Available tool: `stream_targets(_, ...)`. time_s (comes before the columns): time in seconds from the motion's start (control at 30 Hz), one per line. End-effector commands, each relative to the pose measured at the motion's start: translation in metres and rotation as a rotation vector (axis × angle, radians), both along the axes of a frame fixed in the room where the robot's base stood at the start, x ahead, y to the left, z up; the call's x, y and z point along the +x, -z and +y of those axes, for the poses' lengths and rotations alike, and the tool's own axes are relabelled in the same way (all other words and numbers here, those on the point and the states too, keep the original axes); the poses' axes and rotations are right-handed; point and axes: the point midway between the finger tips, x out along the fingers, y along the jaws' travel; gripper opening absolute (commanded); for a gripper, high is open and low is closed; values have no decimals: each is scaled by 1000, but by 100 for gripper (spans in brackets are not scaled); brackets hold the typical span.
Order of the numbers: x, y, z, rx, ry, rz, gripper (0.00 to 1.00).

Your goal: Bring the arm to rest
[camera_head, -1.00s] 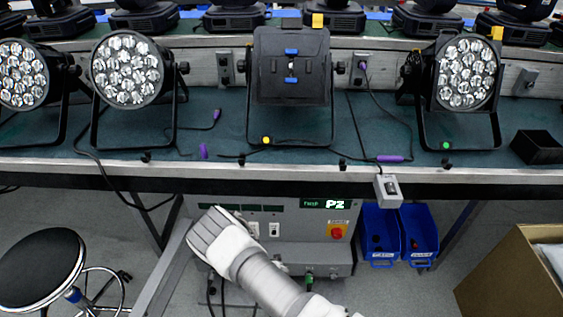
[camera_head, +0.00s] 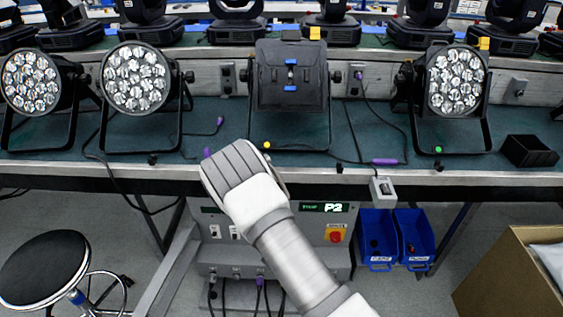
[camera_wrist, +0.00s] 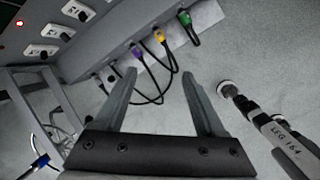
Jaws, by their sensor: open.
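My gripper (camera_wrist: 163,84) is open in the wrist view, its two dark fingers spread apart with nothing between them. Beyond them are the grey floor and the lower edge of the P2 power unit (camera_wrist: 92,52) with coloured plugs and cables. In the head view my arm reaches up from the bottom, and its ridged grey end stands in front of the bench (camera_head: 60,170), overlapping its front edge. The fingertips do not show there.
Several par cans (camera_head: 136,78) stand on the bench. A switch box (camera_head: 382,190) hangs at its front edge. Blue bins (camera_head: 377,240) and a cardboard box (camera_head: 510,275) are at the right. A black stool (camera_head: 45,268) is at the left. A labelled tube (camera_wrist: 275,130) shows in the wrist view.

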Motion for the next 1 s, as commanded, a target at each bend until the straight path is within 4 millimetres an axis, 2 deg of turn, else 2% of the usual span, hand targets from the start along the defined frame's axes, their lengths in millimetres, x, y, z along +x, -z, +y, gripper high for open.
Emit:
stream_targets(0.03,9,-25,-1,29,80,-19,72)
stream_targets(0.2,24,-96,-14,115,341,-59,72)
stream_targets(0.47,25,-201,-42,256,718,-105,72)
stream_targets(0.6,15,-253,-59,335,911,-123,72)
stream_targets(0.77,-4,-308,-79,428,1122,-140,72)
stream_targets(1.0,-47,-379,-107,568,1420,-156,72)
